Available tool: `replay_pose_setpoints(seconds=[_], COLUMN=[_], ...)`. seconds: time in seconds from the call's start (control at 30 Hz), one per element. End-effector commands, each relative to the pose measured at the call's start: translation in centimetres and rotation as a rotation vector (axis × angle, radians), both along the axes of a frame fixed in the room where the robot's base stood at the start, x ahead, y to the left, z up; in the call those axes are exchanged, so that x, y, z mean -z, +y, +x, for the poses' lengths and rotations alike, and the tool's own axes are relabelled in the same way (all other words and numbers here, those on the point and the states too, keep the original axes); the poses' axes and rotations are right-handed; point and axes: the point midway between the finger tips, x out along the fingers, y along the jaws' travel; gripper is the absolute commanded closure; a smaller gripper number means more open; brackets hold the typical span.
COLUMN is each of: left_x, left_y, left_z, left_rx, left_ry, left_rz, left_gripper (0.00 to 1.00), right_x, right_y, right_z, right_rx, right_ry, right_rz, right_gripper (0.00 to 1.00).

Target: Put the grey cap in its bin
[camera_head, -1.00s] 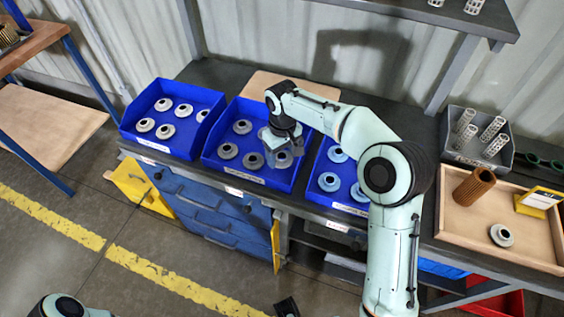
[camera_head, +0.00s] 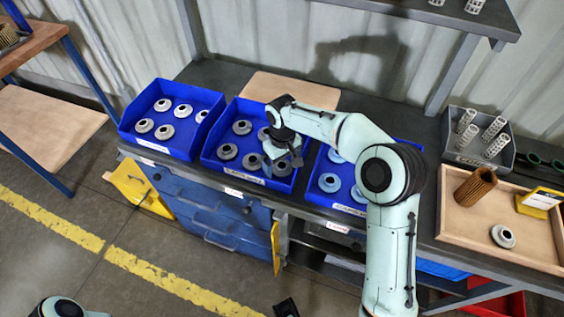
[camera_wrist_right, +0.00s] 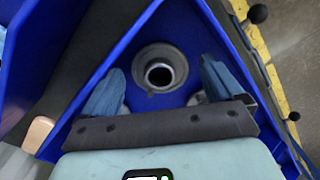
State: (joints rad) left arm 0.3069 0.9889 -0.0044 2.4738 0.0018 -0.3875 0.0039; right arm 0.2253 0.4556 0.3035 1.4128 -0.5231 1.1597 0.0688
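My right gripper (camera_head: 286,160) is over the front right corner of the middle blue bin (camera_head: 232,180). In the right wrist view its two fingers (camera_wrist_right: 160,92) are spread apart and empty. A grey cap (camera_wrist_right: 160,69) with a dark centre hole lies flat on the bin floor, seen between and beyond the fingertips. In the head view this cap (camera_head: 282,167) is partly covered by the gripper. Several other grey caps (camera_head: 227,152) lie in the same bin. A dark piece (camera_head: 287,307) at the bottom edge may be my left gripper; its fingers cannot be made out.
The left blue bin (camera_head: 150,147) holds several grey caps. The right blue bin (camera_head: 345,208) holds blue caps, partly behind my arm. A wooden tray (camera_head: 470,225) at right holds a brown pleated filter (camera_head: 475,187), another grey cap (camera_head: 502,236) and a yellow-edged card. A grey bin (camera_head: 470,161) holds white tubes.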

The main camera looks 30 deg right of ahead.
Motion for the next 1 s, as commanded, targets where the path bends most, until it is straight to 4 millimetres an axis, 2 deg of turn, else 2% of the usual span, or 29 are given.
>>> replay_pose_setpoints(seconds=[0.17,0.5,0.7,0.83,1.0], left_x=[-0.2,-1.4,-2.0,-2.1,-2.1], left_y=[0.0,0.0,0.0,0.0,0.0], left_z=[0.0,0.2,0.4,0.5,0.5], left_rx=[0.001,0.001,0.001,0.001,0.001], left_ry=[0.002,0.000,-0.003,-0.004,-0.004], left_rz=[-0.001,0.000,0.000,0.000,0.000], left_gripper=[0.57,0.57,0.57,0.57,0.57], right_x=[-1.1,-8.2,-11.3,-12.2,-12.4], right_y=[0.0,0.0,0.0,-0.1,-0.1], right_z=[0.0,0.1,0.1,0.0,0.0], right_rx=[0.000,0.000,-0.001,0.000,0.000], right_ry=[-0.002,-0.005,-0.002,0.000,0.001], right_rz=[-0.001,0.000,-0.001,0.000,0.000], right_gripper=[0.06,0.06,0.06,0.06,0.06])
